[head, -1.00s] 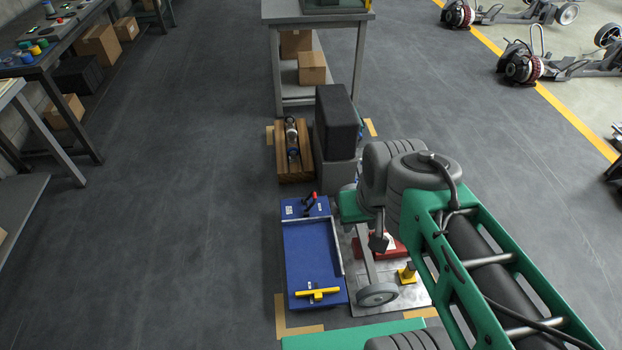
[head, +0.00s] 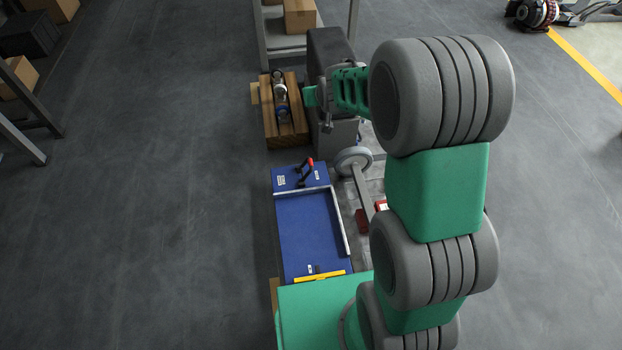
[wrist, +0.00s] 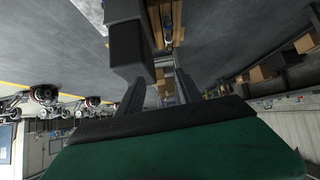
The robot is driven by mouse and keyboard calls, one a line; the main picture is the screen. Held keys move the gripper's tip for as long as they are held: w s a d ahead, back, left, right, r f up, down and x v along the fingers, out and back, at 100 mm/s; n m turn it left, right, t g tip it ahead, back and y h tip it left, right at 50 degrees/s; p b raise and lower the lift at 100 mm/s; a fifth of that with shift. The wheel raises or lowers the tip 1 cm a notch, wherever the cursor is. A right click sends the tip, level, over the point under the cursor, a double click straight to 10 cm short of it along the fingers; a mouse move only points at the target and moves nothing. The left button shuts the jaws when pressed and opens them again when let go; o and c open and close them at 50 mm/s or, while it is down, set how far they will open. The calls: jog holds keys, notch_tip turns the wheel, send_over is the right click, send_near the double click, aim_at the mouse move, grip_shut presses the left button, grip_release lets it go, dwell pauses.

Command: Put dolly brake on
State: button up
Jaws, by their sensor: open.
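The blue dolly (head: 308,225) lies flat on the floor below the middle of the head view. A lever with a red grip (head: 304,166) stands at its far end, and a yellow bar (head: 319,276) lies across its near end. I cannot tell from the frames which of these is the brake. My gripper (wrist: 160,88) is open and empty in the wrist view, its two dark fingers spread apart. In the head view my wrist is beyond the dolly, beside the dark block, and the fingers are mostly hidden.
A wooden cradle (head: 270,128) holding a metal part stands past the dolly. A dark block (head: 328,48) on a grey base stands beside it. A wheeled chassis (head: 353,160) is right of the dolly, partly behind my arm. The floor to the left is clear.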

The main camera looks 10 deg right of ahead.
jog(key=w+f+t+b, duration=0.1)
jog(key=w+f+b, duration=0.25)
jog(key=f, duration=0.65)
jog(key=w+f+t+b, duration=0.25)
jog(key=w+f, duration=0.25)
jog(key=f, duration=0.4)
jog(key=t+b, duration=0.5)
jog(key=b, duration=1)
send_near(311, 164)
jog(key=shift+w+f, duration=0.25)
jog(key=shift+w, duration=0.35)
jog(key=shift+w+f, duration=0.2)
jog(key=shift+w, duration=0.4)
jog(key=w+b, duration=0.3)
jog(key=w, duration=0.4)
jog(key=shift+w+f+b, duration=0.1)
jog(key=shift+b, duration=0.3)
jog(key=shift+w, duration=0.2)
jog(key=shift+c, duration=0.3)
